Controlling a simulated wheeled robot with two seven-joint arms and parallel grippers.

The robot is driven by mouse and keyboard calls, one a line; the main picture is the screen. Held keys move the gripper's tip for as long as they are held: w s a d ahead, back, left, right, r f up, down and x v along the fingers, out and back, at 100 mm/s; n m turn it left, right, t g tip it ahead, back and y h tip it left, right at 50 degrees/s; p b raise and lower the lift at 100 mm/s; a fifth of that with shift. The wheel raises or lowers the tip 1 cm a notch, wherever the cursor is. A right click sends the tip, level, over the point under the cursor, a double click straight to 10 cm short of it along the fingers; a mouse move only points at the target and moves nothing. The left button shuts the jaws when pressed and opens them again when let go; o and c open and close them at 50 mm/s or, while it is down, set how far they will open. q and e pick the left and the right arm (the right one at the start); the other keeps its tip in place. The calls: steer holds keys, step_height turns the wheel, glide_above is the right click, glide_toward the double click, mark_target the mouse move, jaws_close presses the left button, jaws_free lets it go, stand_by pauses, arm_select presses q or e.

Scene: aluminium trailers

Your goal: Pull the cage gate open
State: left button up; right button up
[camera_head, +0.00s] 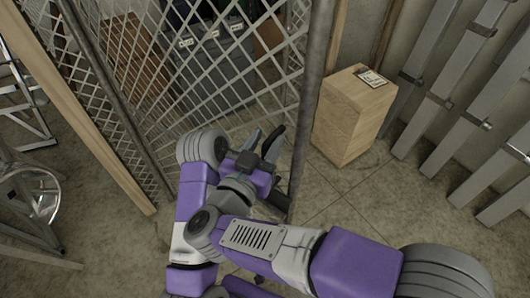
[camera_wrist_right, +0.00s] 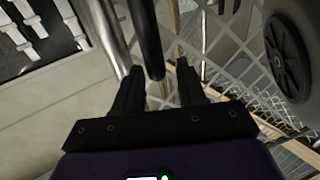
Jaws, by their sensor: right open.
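The cage gate (camera_head: 230,85) is a panel of pale wire mesh with a grey tube post (camera_head: 312,95) along its right edge. My right gripper (camera_head: 263,138) is in front of the mesh, close to the left of this post. In the right wrist view the two dark fingers of the right gripper (camera_wrist_right: 158,70) are apart. A dark rounded bar (camera_wrist_right: 150,35), which looks like the gate handle, reaches down between the fingertips. I cannot tell whether the fingers touch it. My left gripper is not in view.
A wooden box (camera_head: 352,115) with a label on top stands right of the post. Metal rails (camera_head: 450,95) lean along the right wall. Dark bins (camera_head: 215,70) stand behind the mesh. A metal stool (camera_head: 38,195) is at the left.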

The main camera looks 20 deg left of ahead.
step_height(320, 180, up, 5)
steer(key=shift+r, duration=0.15)
stand_by(0.5)
